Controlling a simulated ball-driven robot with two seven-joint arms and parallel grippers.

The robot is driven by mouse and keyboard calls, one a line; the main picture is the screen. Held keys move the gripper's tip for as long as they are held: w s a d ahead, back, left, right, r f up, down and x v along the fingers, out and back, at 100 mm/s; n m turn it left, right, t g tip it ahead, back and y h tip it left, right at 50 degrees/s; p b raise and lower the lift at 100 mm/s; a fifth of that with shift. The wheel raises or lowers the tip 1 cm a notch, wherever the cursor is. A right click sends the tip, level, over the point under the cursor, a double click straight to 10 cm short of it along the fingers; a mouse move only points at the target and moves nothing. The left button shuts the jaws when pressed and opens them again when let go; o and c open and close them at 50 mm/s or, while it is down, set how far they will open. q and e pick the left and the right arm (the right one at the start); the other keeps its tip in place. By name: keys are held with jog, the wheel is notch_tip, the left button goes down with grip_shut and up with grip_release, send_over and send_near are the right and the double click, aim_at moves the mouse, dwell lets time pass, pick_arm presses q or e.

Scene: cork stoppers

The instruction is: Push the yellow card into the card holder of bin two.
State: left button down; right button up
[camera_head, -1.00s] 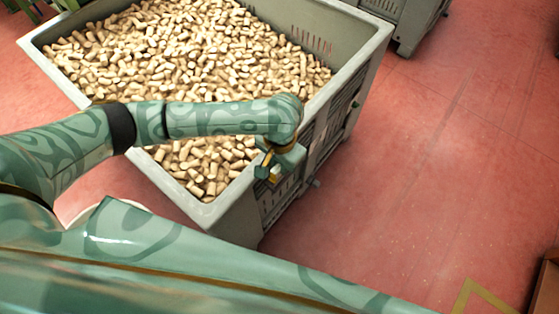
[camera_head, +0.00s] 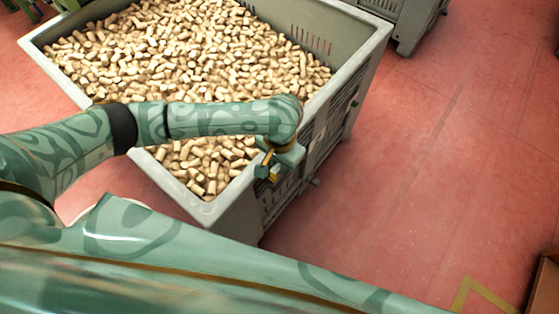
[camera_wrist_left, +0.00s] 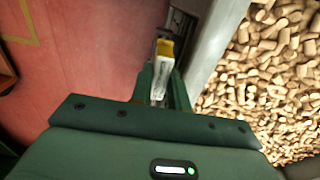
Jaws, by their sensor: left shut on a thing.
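The bin (camera_head: 215,212) is a large grey crate full of corks; its number cannot be read. My left gripper (camera_head: 276,168) is outside its right wall near the front corner. In the left wrist view the gripper (camera_wrist_left: 161,88) is shut on the yellow card (camera_wrist_left: 165,48), whose yellow end shows beyond a pale part between the fingers. The card is close beside the bin's wall. In the head view the card is hidden by the gripper. The card holder cannot be made out clearly, and whether the card touches it cannot be told. My right gripper is not in view.
Loose corks (camera_head: 200,50) fill the bin, and its raised rim (camera_head: 345,62) runs beside my left wrist. Another grey bin (camera_head: 414,22) stands at the back right. The red floor (camera_head: 440,130) to the right is mostly clear. A brown box edge (camera_head: 545,290) shows at the lower right.

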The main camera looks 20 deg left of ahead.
pick_arm(q)
jog(key=shift+f, duration=0.6)
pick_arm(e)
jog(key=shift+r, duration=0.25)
pick_arm(q)
jog(key=shift+p, duration=0.95)
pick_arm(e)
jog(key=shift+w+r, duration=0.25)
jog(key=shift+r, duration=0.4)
pick_arm(q)
jog(key=shift+f+b, duration=0.3)
jog(key=shift+f, duration=0.7)
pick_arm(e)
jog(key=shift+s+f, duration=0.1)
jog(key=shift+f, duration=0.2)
pick_arm(q)
jog(key=c, duration=1.3)
grip_release()
jog(key=shift+o, duration=0.2)
notch_tip(320, 180, up, 16)
jog(key=p, duration=0.8)
jog(key=shift+r+p, duration=0.15)
jog(key=shift+p, duration=0.2)
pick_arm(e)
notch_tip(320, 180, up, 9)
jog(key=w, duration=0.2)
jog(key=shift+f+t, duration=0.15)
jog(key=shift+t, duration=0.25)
